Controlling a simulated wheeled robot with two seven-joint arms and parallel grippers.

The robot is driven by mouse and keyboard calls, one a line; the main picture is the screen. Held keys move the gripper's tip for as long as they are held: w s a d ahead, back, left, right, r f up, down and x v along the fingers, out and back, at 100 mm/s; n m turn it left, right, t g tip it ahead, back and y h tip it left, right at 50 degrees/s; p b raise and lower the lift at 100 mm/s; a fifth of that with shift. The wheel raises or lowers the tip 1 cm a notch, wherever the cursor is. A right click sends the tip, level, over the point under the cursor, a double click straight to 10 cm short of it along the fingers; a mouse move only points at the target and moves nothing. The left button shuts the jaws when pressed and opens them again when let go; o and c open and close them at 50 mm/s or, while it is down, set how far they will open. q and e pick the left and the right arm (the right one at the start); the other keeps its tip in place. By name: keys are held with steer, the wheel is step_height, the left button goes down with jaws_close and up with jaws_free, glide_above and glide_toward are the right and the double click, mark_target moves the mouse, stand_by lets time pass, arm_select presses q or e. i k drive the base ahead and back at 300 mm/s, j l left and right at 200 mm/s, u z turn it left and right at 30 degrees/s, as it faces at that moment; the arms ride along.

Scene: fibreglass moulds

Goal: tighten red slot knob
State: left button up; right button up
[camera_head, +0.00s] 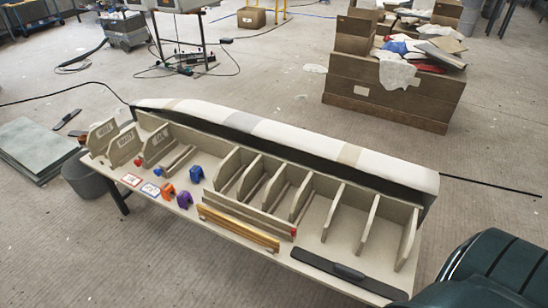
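A small red knob (293,232) sits at the right end of a long low slotted rail on the bench (322,246). Another small red piece (137,162) is at the left part of the bench, near the upright labelled panels. I cannot tell from this view which of the two is the slot knob, or how tight either one is. Neither of my grippers is in view.
Blue (196,174), orange (168,193) and purple (184,200) clamp-like pieces stand on the bench. A yellowish bar (237,228) and a black flat tool (348,273) lie along its front. A dark green rounded shape (490,272) fills the lower right corner.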

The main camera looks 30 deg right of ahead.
mark_target(138, 163)
steer(key=z, duration=0.3)
steer(key=i+j+z, duration=0.15)
steer(key=z, duration=0.15)
steer(key=i+j+z, duration=0.15)
steer(key=j+z, duration=0.2)
steer(key=i+j+z, duration=0.1)
steer(key=j, duration=0.2)
steer(key=i+j+z, duration=0.1)
steer(key=j, duration=0.25)
steer(key=i+j+z, duration=0.1)
steer(key=j, duration=0.25)
steer(key=i+j, duration=0.15)
steer(key=j, duration=0.2)
steer(key=i+j, duration=0.1)
steer(key=j, duration=0.55)
steer(key=i+j+z, duration=0.1)
steer(key=j, duration=0.2)
steer(key=i, duration=0.05)
